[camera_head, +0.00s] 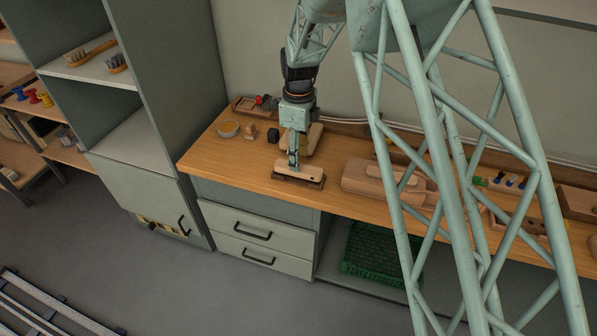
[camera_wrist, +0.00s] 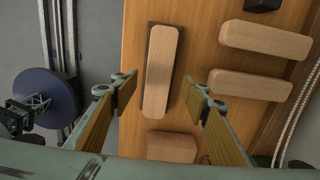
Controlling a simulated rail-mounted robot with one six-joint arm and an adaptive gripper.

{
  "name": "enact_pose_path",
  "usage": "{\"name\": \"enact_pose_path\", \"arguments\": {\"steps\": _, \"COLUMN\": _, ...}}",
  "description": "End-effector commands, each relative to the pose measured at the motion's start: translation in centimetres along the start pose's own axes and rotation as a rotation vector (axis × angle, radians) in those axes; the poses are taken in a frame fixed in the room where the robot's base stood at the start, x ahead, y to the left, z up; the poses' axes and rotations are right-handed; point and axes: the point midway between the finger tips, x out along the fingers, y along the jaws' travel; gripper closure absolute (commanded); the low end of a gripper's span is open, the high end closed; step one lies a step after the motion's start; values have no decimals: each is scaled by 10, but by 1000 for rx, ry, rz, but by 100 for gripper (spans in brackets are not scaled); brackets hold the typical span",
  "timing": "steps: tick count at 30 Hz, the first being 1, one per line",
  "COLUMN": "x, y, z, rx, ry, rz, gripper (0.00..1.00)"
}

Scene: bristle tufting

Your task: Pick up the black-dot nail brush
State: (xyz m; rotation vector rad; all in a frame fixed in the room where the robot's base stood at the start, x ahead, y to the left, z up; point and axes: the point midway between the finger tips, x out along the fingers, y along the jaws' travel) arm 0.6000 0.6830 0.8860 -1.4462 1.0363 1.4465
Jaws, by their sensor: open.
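A nail brush (camera_head: 299,170) with a pale wooden back and dark underside lies on the wooden bench near its front edge. A small dark spot shows on it in the head view. In the wrist view the brush (camera_wrist: 160,70) runs lengthwise between the two fingers, and no dot is visible there. My gripper (camera_head: 293,160) points down over the brush. In the wrist view my gripper (camera_wrist: 157,88) is open, one finger on each side of the brush, with a visible gap on both sides. I cannot tell how far the fingertips are above the bench.
Two wooden blocks (camera_wrist: 262,39) (camera_wrist: 250,84) lie beside the right finger in the wrist view, and another block (camera_wrist: 171,146) lies below the brush. A larger wooden piece (camera_head: 360,178) is to the right.

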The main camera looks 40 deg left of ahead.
Motion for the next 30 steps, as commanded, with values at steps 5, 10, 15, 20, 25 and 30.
{"name": "enact_pose_path", "arguments": {"steps": 5, "x": 0, "y": 0, "z": 0, "rx": 0, "ry": 0, "rz": 0, "gripper": 58}}
{"name": "enact_pose_path", "arguments": {"steps": 10, "x": 2, "y": 0, "z": 0, "rx": 0, "ry": 0, "rz": 0, "gripper": 58}}
{"name": "enact_pose_path", "arguments": {"steps": 15, "x": 12, "y": 2, "z": 0, "rx": 0, "ry": 1, "rz": 1, "gripper": 58}}
{"name": "enact_pose_path", "arguments": {"steps": 20, "x": 29, "y": 3, "z": 0, "rx": 0, "ry": 0, "rz": 1, "gripper": 58}}
{"name": "enact_pose_path", "arguments": {"steps": 25, "x": 45, "y": 3, "z": 0, "rx": 0, "ry": 1, "rz": 1, "gripper": 58}}
{"name": "enact_pose_path", "arguments": {"steps": 30, "x": 51, "y": 2, "z": 0, "rx": 0, "ry": 0, "rz": -1, "gripper": 58}}
